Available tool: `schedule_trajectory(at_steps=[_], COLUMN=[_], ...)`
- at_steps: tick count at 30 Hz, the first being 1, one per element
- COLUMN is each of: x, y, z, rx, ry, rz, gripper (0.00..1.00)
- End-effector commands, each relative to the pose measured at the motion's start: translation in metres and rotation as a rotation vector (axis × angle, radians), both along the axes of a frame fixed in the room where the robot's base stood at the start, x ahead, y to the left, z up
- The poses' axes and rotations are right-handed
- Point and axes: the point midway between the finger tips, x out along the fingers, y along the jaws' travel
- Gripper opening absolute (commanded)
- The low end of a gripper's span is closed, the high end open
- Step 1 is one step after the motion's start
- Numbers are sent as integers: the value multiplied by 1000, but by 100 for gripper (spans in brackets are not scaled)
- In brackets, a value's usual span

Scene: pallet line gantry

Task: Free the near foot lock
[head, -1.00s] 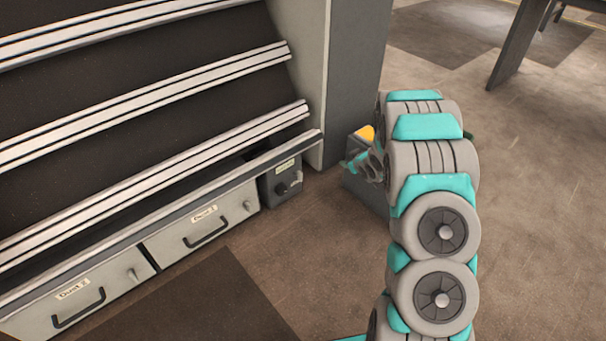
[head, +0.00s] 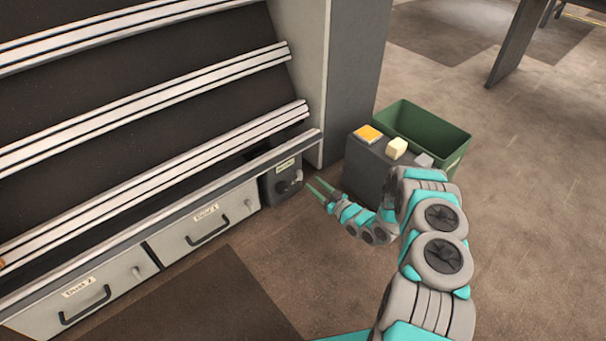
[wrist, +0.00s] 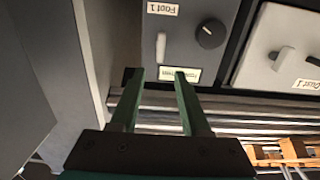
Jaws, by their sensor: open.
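The foot lock unit is a small dark grey box (head: 283,184) at the right end of the low drawer row. The wrist view shows its front (wrist: 184,52) upside down, with a label reading "Foot 1", a round black knob (wrist: 210,33) and a pale upright lever (wrist: 161,46). A second label, too small to read, sits near the fingertips. My gripper (head: 318,188) is open and empty, just right of the box in the head view. In the wrist view its green fingers (wrist: 157,74) point at the box front below the lever; contact cannot be told.
Left of the box are drawers "Dust 1" (head: 227,215) and "Dust 2" (head: 110,285), with handles and small levers. A grey pedestal (head: 365,168) with a yellow-orange top pad and a green bin (head: 440,128) stand at right. Floor in front is clear.

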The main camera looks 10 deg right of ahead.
Motion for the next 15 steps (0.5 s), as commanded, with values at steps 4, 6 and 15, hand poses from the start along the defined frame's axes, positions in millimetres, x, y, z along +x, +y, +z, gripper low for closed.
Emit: schedule_trajectory(at_steps=[4, 6, 15], x=[15, 24, 59], y=[10, 16, 34], z=[1, 1, 1], rx=[-1, 1, -2], ry=[-5, -5, -3], rz=[4, 3, 1], gripper=[46, 46, 46])
